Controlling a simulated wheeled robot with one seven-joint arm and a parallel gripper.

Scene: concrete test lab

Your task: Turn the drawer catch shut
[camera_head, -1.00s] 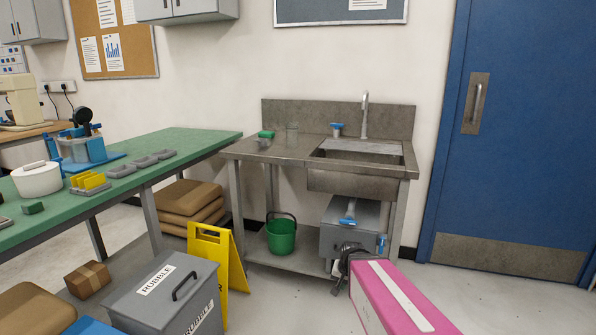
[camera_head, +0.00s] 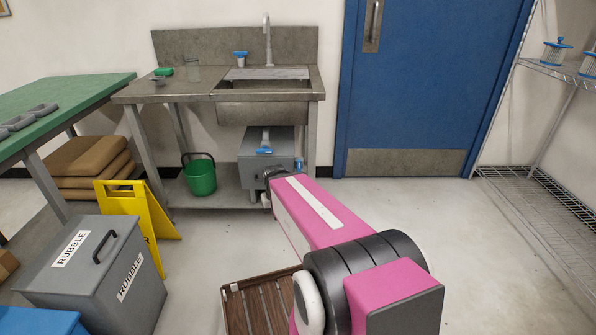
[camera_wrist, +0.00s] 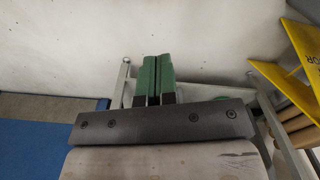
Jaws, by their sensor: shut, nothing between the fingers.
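A grey metal box (camera_head: 254,176) stands on the lower shelf of the sink stand, with a blue-tipped lever (camera_head: 265,141) on top and a small blue part (camera_head: 299,165) at its right side. I cannot tell which part is the drawer catch, and no drawer is clearly seen. My pink arm reaches toward the box and covers its lower right. My gripper is mostly hidden behind the arm in the head view. In the wrist view, which looks upside down, its green fingers (camera_wrist: 152,76) are together and empty. No catch shows at their tips.
A green bucket (camera_head: 200,177) stands left of the box on the shelf. A yellow floor sign (camera_head: 136,217) and a grey rubble bin (camera_head: 108,272) stand at left. A slatted brown tray (camera_head: 257,302) lies near my arm. Floor before the blue door (camera_head: 420,85) is clear.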

